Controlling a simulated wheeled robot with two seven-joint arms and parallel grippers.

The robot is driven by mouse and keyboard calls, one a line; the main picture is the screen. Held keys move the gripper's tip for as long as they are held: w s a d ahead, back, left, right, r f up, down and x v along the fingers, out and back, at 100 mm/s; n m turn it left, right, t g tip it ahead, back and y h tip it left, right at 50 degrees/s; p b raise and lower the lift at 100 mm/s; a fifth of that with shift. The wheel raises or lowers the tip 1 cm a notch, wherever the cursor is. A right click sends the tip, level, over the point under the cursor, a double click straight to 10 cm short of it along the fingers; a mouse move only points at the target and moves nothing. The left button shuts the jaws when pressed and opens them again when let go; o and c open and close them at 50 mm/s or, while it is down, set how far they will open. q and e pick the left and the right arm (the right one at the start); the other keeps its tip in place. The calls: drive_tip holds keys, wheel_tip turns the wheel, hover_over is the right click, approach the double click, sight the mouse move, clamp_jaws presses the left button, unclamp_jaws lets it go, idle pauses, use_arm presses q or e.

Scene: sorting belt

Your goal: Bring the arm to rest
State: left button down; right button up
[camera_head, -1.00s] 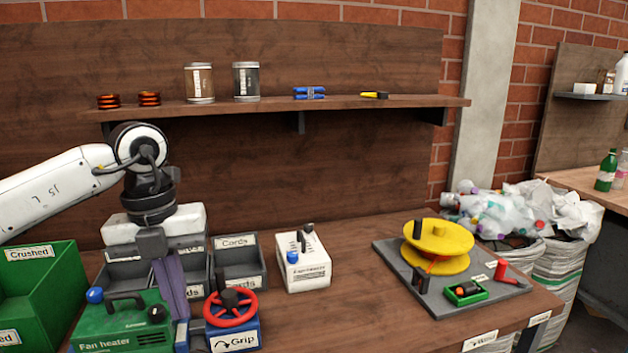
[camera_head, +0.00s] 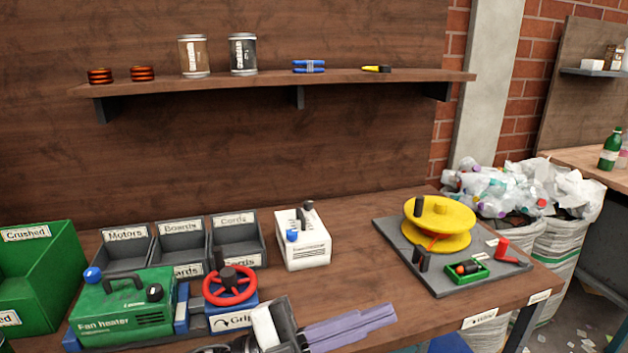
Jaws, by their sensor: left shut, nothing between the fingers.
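My left gripper (camera_head: 352,326) is low at the front edge of the bench, at the bottom of the head view. Its long grey-purple fingers lie together, pointing right, with nothing between them. It is in front of the bench and to the right of the blue grip fixture (camera_head: 236,317) with its red handwheel (camera_head: 230,285). The rest of the left arm is mostly cut off by the bottom edge. My right gripper does not show.
On the bench (camera_head: 360,245) stand a green fan heater (camera_head: 122,308), grey bins (camera_head: 237,241), a white device (camera_head: 302,240) and a grey board (camera_head: 462,274) with a yellow reel (camera_head: 438,223). A green crate (camera_head: 40,280) is at left. The bench middle is clear.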

use_arm(q)
drive_tip(key=w+a+f+n+t+y, duration=0.2)
drive_tip(key=a+f+n+t+y, duration=0.4)
drive_tip(key=f+n, duration=0.25)
drive_tip(key=w+a+f+n+t+y, duration=0.2)
drive_tip(key=a+f+n+t+y, duration=0.5)
drive_tip(key=n, duration=0.3)
drive_tip(key=s+a+f+n+g+y, duration=0.3)
drive_tip(key=s+a+f+g, duration=0.1)
drive_tip(key=s+f, duration=0.5)
drive_tip(key=s+a+f+n+g+y, duration=0.3)
drive_tip(key=s+a+f, duration=0.4)
drive_tip(key=s+f, duration=0.3)
wheel_tip(320, 180, down, 4)
drive_tip(key=shift+f+g, duration=0.1)
drive_tip(key=shift+g, duration=0.3)
drive_tip(key=shift+d, duration=0.1)
